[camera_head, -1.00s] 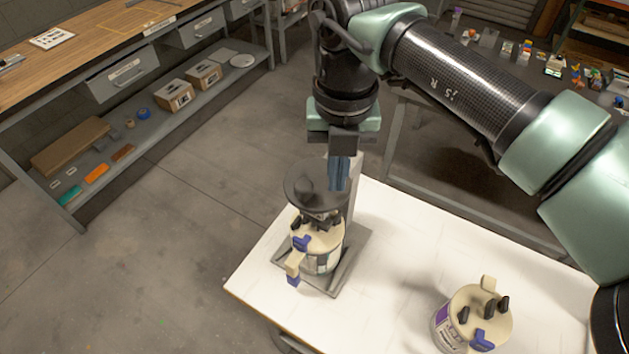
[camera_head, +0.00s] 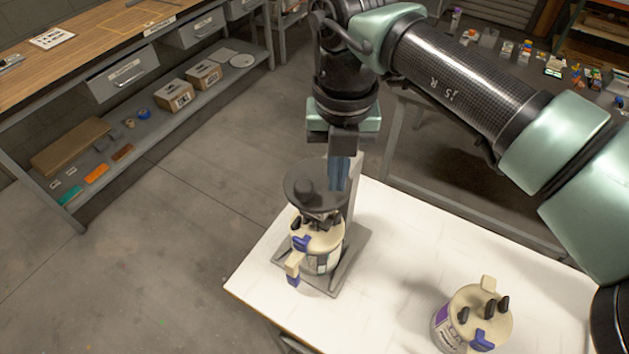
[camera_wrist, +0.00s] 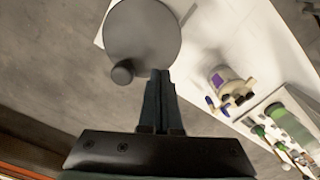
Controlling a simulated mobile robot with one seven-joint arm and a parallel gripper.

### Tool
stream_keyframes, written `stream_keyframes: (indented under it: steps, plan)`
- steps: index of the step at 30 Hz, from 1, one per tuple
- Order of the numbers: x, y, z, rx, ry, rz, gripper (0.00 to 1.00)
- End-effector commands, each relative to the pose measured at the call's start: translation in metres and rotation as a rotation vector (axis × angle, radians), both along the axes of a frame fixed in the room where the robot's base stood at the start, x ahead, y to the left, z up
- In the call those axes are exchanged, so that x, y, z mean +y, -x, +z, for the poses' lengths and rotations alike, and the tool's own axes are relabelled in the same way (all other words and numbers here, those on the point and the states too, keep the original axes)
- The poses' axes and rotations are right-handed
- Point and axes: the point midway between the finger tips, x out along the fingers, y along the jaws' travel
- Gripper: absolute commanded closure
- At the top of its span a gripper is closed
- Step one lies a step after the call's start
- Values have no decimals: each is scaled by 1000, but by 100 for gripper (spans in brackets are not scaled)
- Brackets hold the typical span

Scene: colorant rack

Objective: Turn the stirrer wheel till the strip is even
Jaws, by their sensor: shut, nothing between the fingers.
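The stirrer wheel (camera_head: 304,204) is a dark grey disc with a small round knob (camera_head: 305,186), on a grey stand (camera_head: 352,258) above a cream-lidded can (camera_head: 328,234). My gripper (camera_head: 339,186) points down at the wheel's far right edge, fingers shut and empty. In the wrist view the wheel (camera_wrist: 143,40) fills the top middle. Its knob (camera_wrist: 122,73) lies left of my shut fingertips (camera_wrist: 160,74), with a gap between. The fingertips are at the wheel's rim; contact cannot be told. Patches show on the can's side, but I cannot make out an even or uneven strip.
A second can (camera_head: 476,316) with a purple label stands at the right of the white table (camera_head: 395,240). The tabletop between the two cans is clear. A shelf bench (camera_head: 150,120) stands at the left, across open floor.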

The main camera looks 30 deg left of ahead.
Motion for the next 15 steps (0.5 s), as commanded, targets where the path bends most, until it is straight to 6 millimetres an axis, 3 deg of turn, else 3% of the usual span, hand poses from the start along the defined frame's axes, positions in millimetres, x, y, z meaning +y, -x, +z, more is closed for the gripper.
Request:
stream_keyframes:
  steps: [15]
  plan:
    - [0,0,-17,0,1,0,100]
